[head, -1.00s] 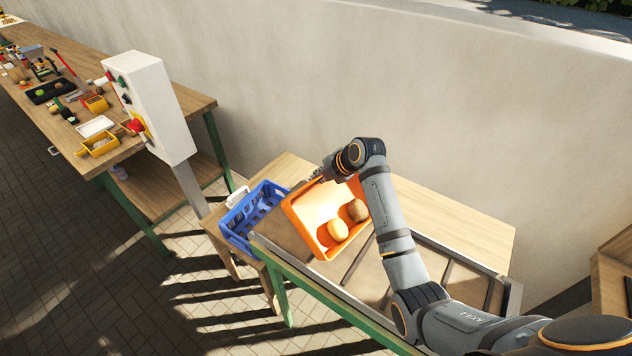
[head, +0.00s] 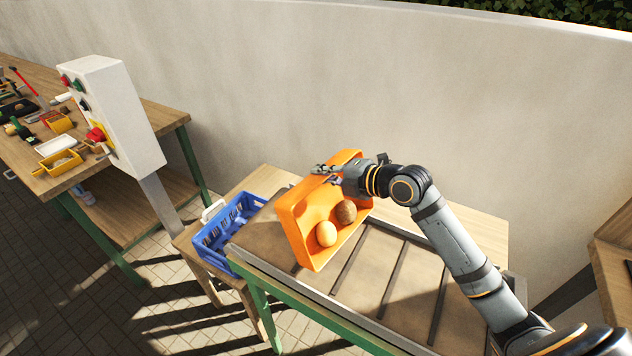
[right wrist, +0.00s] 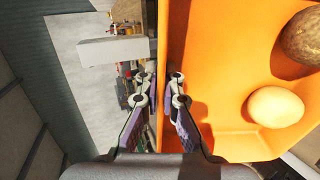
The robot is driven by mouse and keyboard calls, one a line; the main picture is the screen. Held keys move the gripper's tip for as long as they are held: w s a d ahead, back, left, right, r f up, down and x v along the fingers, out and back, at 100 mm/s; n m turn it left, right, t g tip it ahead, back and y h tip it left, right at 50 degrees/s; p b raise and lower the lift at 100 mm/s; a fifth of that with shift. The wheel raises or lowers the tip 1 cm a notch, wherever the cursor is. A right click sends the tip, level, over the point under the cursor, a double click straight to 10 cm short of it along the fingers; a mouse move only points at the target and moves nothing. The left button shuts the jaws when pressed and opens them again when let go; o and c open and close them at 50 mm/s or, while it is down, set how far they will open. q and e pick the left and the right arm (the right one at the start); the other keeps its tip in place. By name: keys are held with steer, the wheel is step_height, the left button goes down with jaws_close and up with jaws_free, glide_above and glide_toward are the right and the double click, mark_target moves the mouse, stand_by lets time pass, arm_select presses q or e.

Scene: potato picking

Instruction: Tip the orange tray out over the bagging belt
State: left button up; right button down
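The orange tray (head: 305,207) is held tilted steeply on its side above the brown bagging belt (head: 398,284). Two potatoes lie in it against its lower wall, a pale one (head: 326,234) and a darker brown one (head: 346,212). My right gripper (head: 324,175) is shut on the tray's upper rim. In the right wrist view its fingers (right wrist: 158,92) pinch the orange wall, and the pale potato (right wrist: 275,107) and dark potato (right wrist: 302,38) show inside. My left gripper is in neither view now.
A blue crate (head: 232,235) stands at the belt's left end, beside the tray. A white control box (head: 112,115) with red and green buttons stands on a post at left. A workbench (head: 100,200) with tools and small bins is behind it. A pale wall (head: 400,90) runs along the back.

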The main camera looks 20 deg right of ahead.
steer(key=shift+s+d+f+t+b, duration=0.25)
steer(key=shift+s+d+t+b, duration=0.2)
steer(key=shift+s+b, duration=0.3)
steer(key=s+d+t+y+p, duration=0.3)
steer(key=s+d+t+p, duration=0.2)
steer(key=s, duration=0.3)
steer(key=shift+s+d+r+y, duration=0.2)
steer(key=shift+s+r+y, duration=0.1)
steer(key=shift+s+y, duration=0.1)
steer(key=shift+r+p, duration=0.5)
steer(key=shift+p, duration=0.55)
